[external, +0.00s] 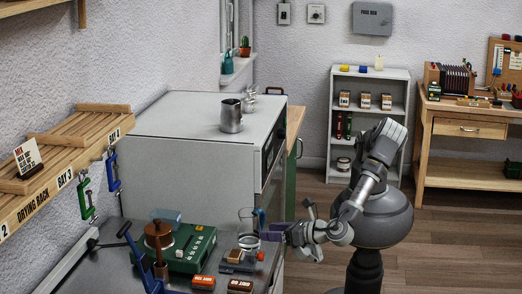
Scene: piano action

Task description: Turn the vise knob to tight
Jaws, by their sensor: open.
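My gripper (271,228) reaches in from the right over the right edge of the grey worktop, with its purple fingers open and apart and nothing seen between them.
A clear glass (247,219) stands close to the gripper. A large grey cabinet (190,150) stands behind.

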